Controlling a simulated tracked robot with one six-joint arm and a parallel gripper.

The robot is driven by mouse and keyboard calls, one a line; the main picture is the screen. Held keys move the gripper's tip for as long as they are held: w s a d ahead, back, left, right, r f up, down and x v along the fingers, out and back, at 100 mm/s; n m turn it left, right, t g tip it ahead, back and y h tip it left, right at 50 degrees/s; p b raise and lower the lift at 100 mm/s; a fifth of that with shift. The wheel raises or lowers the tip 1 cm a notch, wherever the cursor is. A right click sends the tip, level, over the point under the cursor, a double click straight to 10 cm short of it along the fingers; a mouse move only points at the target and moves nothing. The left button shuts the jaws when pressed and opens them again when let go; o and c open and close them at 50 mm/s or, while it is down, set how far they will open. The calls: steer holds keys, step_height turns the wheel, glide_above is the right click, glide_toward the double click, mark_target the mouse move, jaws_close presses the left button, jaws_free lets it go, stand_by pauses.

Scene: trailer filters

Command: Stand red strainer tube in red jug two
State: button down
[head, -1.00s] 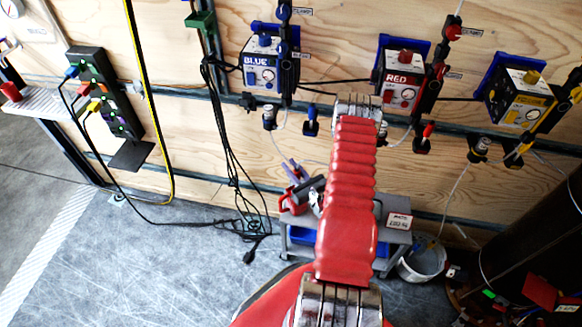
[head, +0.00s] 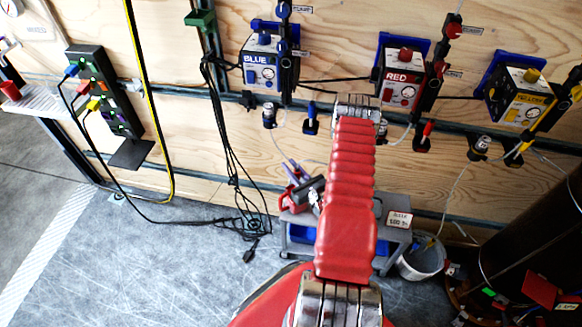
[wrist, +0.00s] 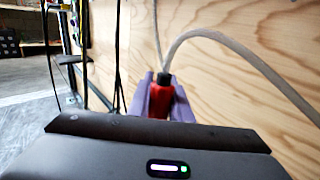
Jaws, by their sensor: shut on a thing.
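My gripper's purple fingers (wrist: 161,98) are shut on the red strainer tube (wrist: 160,101) in the wrist view. The tube has a black cap, and a pale hose rises from it and bends to the right. Its lower end is hidden behind my dark gripper body. In the head view my gripper (head: 291,170) shows small beyond my red arm, near the plywood wall and above the trolley; the tube is not clear there. A small red vessel (head: 10,90) stands on the far-left shelf. I cannot tell whether it is red jug two.
The blue (head: 266,66), red (head: 401,83) and yellow (head: 519,96) pump units hang on the wall. Black cables (head: 222,150) hang to the left.

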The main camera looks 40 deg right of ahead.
steer(key=shift+f, duration=0.15)
steer(key=c, duration=1.5)
jaws_free()
steer(key=shift+c, duration=0.2)
steer(key=shift+s, duration=0.1)
steer(key=s+a, duration=0.1)
steer(key=s, duration=1.2)
steer(key=shift+s+a, duration=0.25)
steer(key=shift+a, duration=0.1)
